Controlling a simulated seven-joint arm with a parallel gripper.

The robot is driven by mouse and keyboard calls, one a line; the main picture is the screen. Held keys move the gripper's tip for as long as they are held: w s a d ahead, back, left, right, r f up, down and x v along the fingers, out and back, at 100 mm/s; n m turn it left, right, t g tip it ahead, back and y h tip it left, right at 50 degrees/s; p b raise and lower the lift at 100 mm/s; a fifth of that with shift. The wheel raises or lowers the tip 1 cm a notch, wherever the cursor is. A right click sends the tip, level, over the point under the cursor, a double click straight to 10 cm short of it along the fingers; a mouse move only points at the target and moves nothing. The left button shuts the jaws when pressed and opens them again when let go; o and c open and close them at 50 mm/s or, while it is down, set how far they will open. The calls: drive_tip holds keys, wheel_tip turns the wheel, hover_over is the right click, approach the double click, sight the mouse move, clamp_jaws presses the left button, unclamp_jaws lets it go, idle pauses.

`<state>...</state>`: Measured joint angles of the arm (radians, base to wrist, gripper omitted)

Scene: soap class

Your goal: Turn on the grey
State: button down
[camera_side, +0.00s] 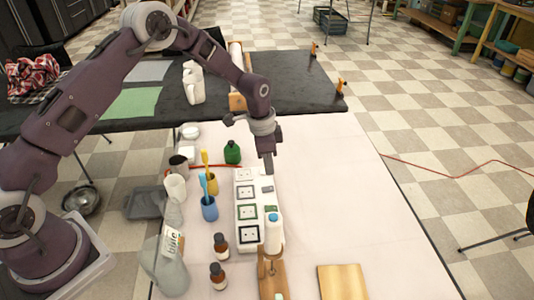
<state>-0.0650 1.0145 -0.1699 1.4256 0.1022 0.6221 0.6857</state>
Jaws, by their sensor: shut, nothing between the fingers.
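A white power strip (246,238) lies on the pale table, running from near the middle toward the front. It has a column of several sockets, some with dark and some with green frames. A small grey switch (267,189) sits on its right side, beside an upper socket. My gripper (269,170) points down above the strip's far right end, just behind the grey switch. Its fingers are shut and empty. I cannot tell whether the tips touch the strip. A white bottle with a blue top (273,232) hides the strip's front right part, including any switches there.
Blue (209,209) and yellow (212,186) toothbrush cups stand left of the strip. Two brown bottles (221,245) (217,277) and a large grey jug (166,268) stand front left. A green bottle (232,152) is behind. A wooden board (342,283) lies front right. The table's right side is clear.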

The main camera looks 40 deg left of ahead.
sight(272, 188)
drive_tip(key=f, duration=0.6)
drive_tip(key=shift+w+d+f, duration=0.15)
drive_tip(key=shift+w+d, duration=0.15)
drive_tip(key=shift+f, duration=0.2)
drive_tip(key=shift+s+a+r, duration=0.2)
drive_tip(key=shift+s+a, duration=0.35)
